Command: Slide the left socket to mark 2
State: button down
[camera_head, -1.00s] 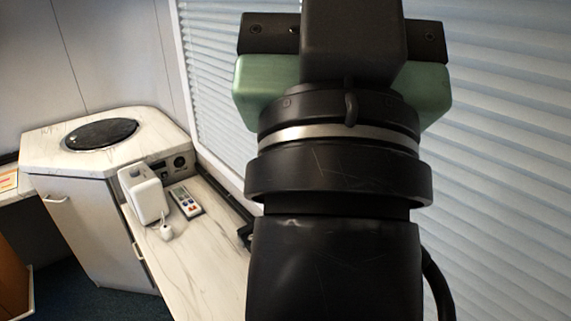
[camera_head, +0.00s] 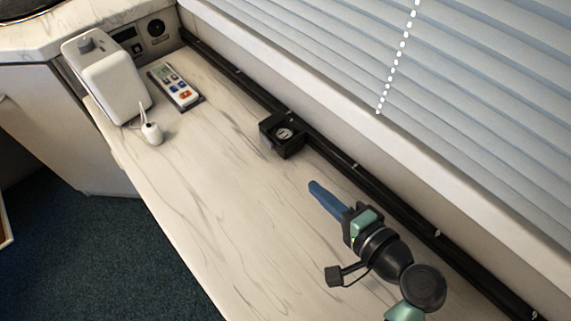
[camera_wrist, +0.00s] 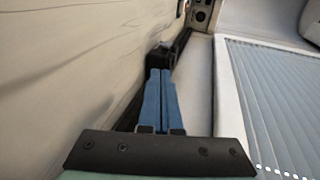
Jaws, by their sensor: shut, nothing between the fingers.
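A black box-like socket (camera_head: 283,134) with a round light face sits on the black rail (camera_head: 390,196) along the back of the worktop. It is the only socket I see on the rail; the same dark block (camera_wrist: 160,56) shows just beyond my fingertips in the wrist view. My gripper (camera_head: 315,188), with blue fingers, is shut and empty. It is to the right of and nearer than the socket, pointing toward it, apart from it in the head view. Small light spots show along the rail, but no numbers are readable, so I cannot tell which is mark 2.
The marbled worktop (camera_head: 200,200) is clear in front of the rail. A white appliance (camera_head: 106,80), a small white corded item (camera_head: 152,133) and a remote (camera_head: 175,87) stand at the left. Window blinds (camera_head: 480,90) rise behind the rail.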

aim_at(272, 148)
jog(key=x, duration=0.4)
jog(key=b+x, duration=0.1)
jog(key=x, duration=0.3)
jog(key=r+x, duration=0.1)
jog(key=x, duration=0.4)
jog(key=shift+w+a+b, duration=0.1)
jog(key=shift+a+b, duration=0.05)
jog(key=shift+b, duration=0.2)
jog(key=shift+w+a, duration=0.2)
jog(key=shift+w, duration=0.05)
jog(key=w+a+b, duration=0.5)
jog(key=w+a, duration=1.1)
jog(key=shift+b, duration=0.4)
jog(key=shift+s+d, duration=0.1)
